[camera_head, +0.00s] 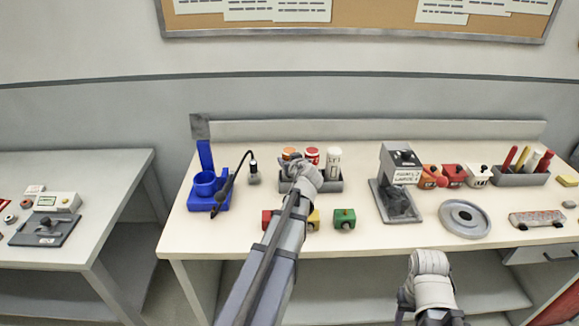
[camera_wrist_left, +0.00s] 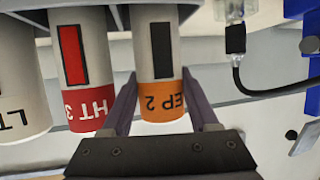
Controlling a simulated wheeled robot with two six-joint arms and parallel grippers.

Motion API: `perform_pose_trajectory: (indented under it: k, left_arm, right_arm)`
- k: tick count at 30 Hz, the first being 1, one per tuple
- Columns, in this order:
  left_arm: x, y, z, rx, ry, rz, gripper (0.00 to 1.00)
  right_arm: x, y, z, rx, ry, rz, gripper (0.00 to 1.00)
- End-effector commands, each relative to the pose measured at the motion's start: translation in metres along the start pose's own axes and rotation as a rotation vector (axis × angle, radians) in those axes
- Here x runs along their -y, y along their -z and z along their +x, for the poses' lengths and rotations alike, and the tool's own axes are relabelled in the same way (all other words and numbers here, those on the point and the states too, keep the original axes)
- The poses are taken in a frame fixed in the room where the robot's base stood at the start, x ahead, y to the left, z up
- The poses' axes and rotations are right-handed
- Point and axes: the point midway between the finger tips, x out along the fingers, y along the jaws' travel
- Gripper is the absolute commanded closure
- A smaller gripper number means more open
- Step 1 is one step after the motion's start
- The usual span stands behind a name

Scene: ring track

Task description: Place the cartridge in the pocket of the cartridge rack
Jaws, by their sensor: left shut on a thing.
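The cartridge with the orange band (camera_wrist_left: 160,115), lettered "EP 2", is between the fingers of my left gripper (camera_wrist_left: 165,108) in the left wrist view. The gripper is shut on it. In the head view its orange top (camera_head: 289,152) shows just beyond my left gripper (camera_head: 294,162). The grey cartridge rack (camera_head: 333,186) stands there, partly hidden by my left wrist. A red-banded cartridge (camera_wrist_left: 84,100) and a white one (camera_wrist_left: 22,100) stand beside the orange one. I cannot tell whether the orange cartridge is seated in its pocket. My right gripper's fingers are not visible.
A blue holder (camera_head: 206,187) and a thin black cable (camera_head: 233,180) are left of the rack. A grey device (camera_head: 400,165) stands to the right. Small red, yellow and green blocks (camera_head: 344,218) lie in front. The table's front left is clear.

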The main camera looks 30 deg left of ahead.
Motion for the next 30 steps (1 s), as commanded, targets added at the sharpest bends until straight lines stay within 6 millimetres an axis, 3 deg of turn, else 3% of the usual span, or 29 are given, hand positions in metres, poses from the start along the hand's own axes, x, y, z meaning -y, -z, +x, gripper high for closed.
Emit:
perform_pose_trajectory:
  k: [11,12,14,24,30]
  left_arm:
    - [0.0,-0.004,0.002,0.0,0.0,0.0,1.0]
    - [0.0,-0.002,0.001,0.0,0.0,0.0,0.35]
    - [0.0,-0.002,0.001,0.0,0.0,0.0,0.28]
    - [0.0,0.003,-0.001,0.0,0.0,0.0,0.27]
    - [0.001,0.003,-0.037,0.0,-0.003,0.002,0.27]
  right_arm:
    - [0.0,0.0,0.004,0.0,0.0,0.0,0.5]
    - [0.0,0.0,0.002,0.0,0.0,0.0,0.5]
    - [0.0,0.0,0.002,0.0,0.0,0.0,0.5]
    - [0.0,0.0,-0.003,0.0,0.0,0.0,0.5]
    - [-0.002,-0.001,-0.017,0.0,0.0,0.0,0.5]
